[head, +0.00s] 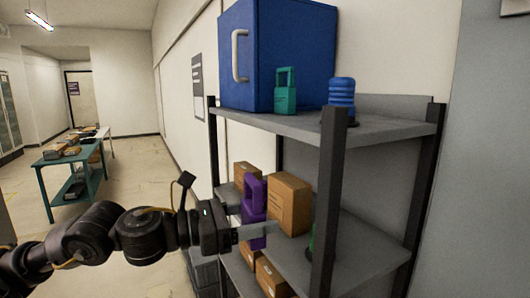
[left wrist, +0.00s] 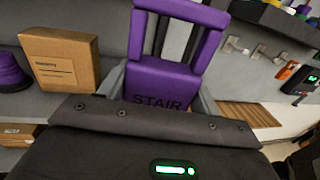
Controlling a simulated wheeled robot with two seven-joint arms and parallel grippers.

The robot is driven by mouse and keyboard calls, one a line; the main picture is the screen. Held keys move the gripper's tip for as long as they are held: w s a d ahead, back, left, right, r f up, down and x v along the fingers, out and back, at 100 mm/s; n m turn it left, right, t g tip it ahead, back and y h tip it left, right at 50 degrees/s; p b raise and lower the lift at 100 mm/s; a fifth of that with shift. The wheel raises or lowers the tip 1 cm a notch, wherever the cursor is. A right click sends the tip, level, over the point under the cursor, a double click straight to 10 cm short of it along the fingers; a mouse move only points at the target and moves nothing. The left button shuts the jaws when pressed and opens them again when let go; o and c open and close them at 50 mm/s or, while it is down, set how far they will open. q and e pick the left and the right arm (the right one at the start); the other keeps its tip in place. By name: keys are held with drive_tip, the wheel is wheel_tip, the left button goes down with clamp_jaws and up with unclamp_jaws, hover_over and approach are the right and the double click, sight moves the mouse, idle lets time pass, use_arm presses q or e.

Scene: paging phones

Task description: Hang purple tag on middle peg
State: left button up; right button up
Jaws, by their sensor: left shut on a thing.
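The purple tag (head: 253,192) has a tall open loop on top and a solid lower part. In the left wrist view the tag (left wrist: 158,98) carries the word STAIR and stands loop up. My left gripper (head: 260,231) is shut on its lower part, in front of the shelf unit; the left wrist view shows a grey finger on each side. Several small metal pegs show on a grey panel at the upper right of the left wrist view, the middle peg (left wrist: 258,53) among them. The pegs do not show in the head view. My right gripper is out of view.
The shelf unit (head: 330,190) has dark posts. Cardboard boxes (head: 290,205) stand on its middle shelf behind the tag. A blue case (head: 280,50), a green padlock-shaped thing (head: 285,98) and a blue ribbed thing (head: 341,95) are on top. Floor at left is free before a table (head: 55,160).

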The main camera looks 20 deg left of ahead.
use_arm(q)
drive_tip(key=s+a+f+b, duration=0.1)
drive_tip(key=f+b, duration=0.1)
drive_tip(key=f, duration=0.9)
drive_tip(key=s+a+f+b, duration=0.1)
drive_tip(key=f+b, duration=0.1)
drive_tip(key=f, duration=0.9)
drive_tip(key=s+a+f+m+g+h+b, duration=0.1)
drive_tip(key=f+b, duration=0.1)
drive_tip(key=f, duration=0.9)
drive_tip(key=shift+s+a+f, duration=0.15)
drive_tip(key=shift+s, duration=0.1)
